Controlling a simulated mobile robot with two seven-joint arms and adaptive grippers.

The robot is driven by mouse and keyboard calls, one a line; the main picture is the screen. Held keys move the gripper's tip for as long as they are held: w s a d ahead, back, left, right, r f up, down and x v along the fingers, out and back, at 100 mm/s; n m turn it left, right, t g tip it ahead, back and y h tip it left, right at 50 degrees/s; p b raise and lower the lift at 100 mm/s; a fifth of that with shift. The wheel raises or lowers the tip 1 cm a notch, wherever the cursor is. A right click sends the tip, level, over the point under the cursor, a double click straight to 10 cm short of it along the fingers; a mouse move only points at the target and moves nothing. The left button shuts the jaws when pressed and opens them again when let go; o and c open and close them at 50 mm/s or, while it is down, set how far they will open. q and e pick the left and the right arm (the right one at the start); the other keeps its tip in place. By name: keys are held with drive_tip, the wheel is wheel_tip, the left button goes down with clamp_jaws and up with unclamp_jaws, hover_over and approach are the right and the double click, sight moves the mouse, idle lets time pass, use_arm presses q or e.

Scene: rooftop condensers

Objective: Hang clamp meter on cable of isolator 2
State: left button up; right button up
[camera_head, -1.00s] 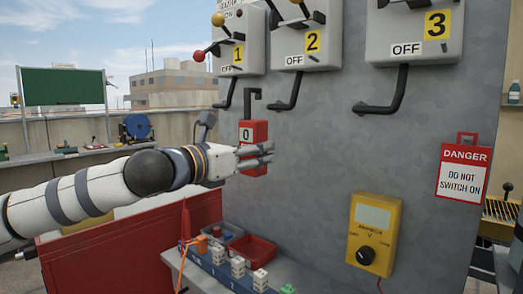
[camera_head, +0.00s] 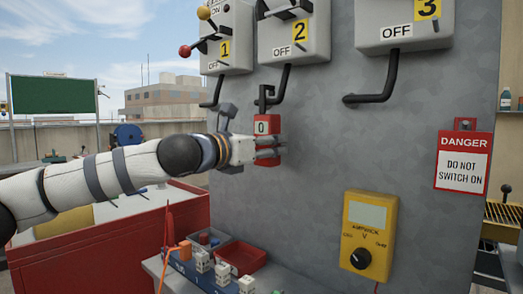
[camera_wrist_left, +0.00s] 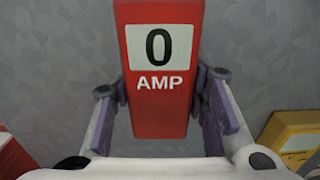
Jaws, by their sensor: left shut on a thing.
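The red clamp meter (camera_head: 266,127) reads 0 and has a black hook-shaped jaw on top. My left gripper (camera_head: 270,151) is shut on its body and holds it upright in front of the grey panel. The left wrist view shows the meter (camera_wrist_left: 160,75) between the two fingers, with "AMP" under its display. Isolator 2 (camera_head: 293,38) is a grey box marked OFF, and its black cable (camera_head: 283,81) bends down to the left. The meter's jaw overlaps the lower end of this cable in the head view; I cannot tell whether it is around it. My right gripper is not in view.
Isolator 1 (camera_head: 225,45) is to the left and isolator 3 (camera_head: 403,22) to the right, each with its own cable. A yellow meter (camera_head: 367,235) and a red danger tag (camera_head: 463,160) hang on the panel. A bench with a red tray (camera_head: 240,262) lies below.

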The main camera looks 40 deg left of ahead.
use_arm(q)
drive_tip(key=shift+s+f, duration=0.1)
drive_tip(key=shift+f, duration=0.6)
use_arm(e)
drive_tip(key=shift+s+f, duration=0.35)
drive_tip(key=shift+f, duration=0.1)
use_arm(q)
drive_tip(key=o, duration=1.4)
